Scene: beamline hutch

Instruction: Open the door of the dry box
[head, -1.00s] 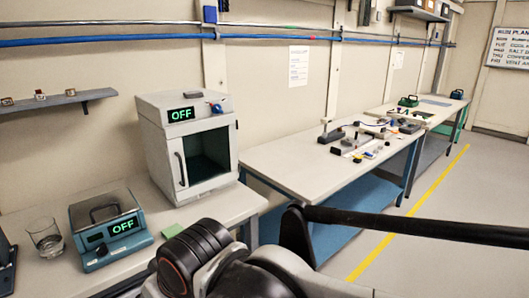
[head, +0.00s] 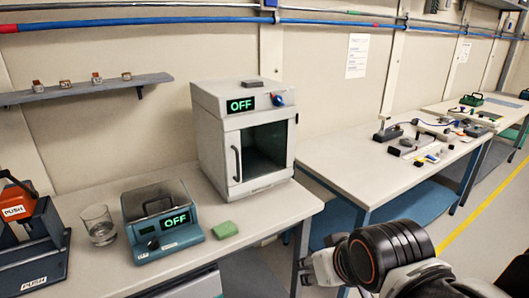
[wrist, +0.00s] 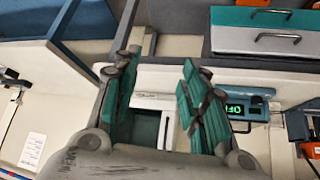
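The dry box (head: 210,135) is a white cabinet on the left bench, with a green OFF display and a blue knob on top of its front. Its door (head: 233,178) looks shut, with a dark window and a vertical handle (head: 237,163) on the left side. A dark block lies on its roof. In the wrist view, a white and dark part between the fingers looks like the dry box (wrist: 152,102), partly hidden. My gripper (wrist: 160,65) is open with nothing between its teal fingers.
A teal device (head: 160,240) with an OFF display, a glass (head: 98,225) and a green block (head: 225,229) stand near the dry box. An orange-and-dark PUSH device (head: 30,230) is at far left. A second bench (head: 350,170) with small items is right.

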